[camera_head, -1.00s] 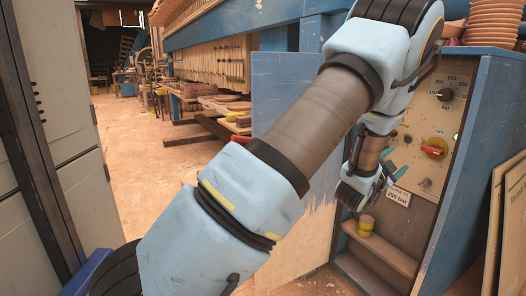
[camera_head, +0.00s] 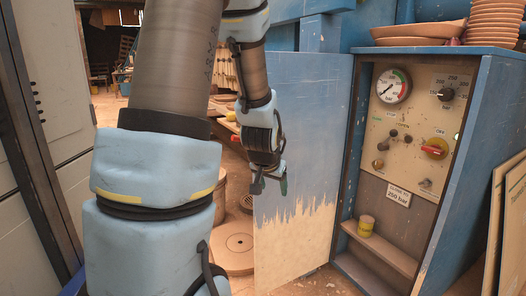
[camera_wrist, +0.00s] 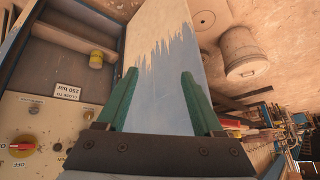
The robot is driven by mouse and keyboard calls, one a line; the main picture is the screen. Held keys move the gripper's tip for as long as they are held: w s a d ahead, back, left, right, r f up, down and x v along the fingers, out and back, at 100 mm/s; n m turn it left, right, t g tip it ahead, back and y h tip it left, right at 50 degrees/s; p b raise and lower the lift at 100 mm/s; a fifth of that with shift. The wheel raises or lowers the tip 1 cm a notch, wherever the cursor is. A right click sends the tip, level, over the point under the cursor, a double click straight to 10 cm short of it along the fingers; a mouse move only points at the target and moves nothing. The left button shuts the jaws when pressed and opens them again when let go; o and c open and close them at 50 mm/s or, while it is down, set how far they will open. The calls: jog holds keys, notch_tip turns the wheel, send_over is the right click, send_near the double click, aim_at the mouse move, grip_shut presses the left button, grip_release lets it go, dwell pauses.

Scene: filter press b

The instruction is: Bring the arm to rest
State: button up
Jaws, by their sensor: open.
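My gripper (camera_head: 268,185) hangs at the end of my arm, left of the control cabinet and in front of its open blue door (camera_head: 300,150). In the wrist view its two green fingers (camera_wrist: 160,100) stand apart with nothing between them. The cabinet's control panel (camera_head: 415,120) has a pressure gauge (camera_head: 394,86), a red-handled switch (camera_head: 434,148) and several knobs. A label (camera_head: 398,195) reading 250 bar is below the panel. My gripper is apart from the panel. Whether it touches the door cannot be told.
A small yellow container (camera_head: 366,225) stands on the cabinet shelf (camera_head: 385,248). Stacked terracotta dishes (camera_head: 494,22) stand on the cabinet top. Boards (camera_head: 507,220) lean at the right. Grey lockers (camera_head: 40,130) stand at the left. A round wooden piece (camera_head: 233,255) lies on the floor.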

jog(key=s+a+n+g+y, duration=0.1)
jog(key=s+a+n+g, duration=0.35)
jog(key=s+a, duration=0.65)
jog(key=s+r+p, duration=0.1)
jog(key=r+p, duration=0.9)
jog(key=s+d+r+p, duration=0.1)
jog(key=s+r+p, duration=0.1)
jog(key=r+p, duration=0.7)
jog(key=shift+s+d+r+p, duration=0.15)
jog(key=shift+d+r+p, duration=0.15)
jog(key=shift+r+p, duration=0.15)
jog(key=shift+m+g, duration=0.25)
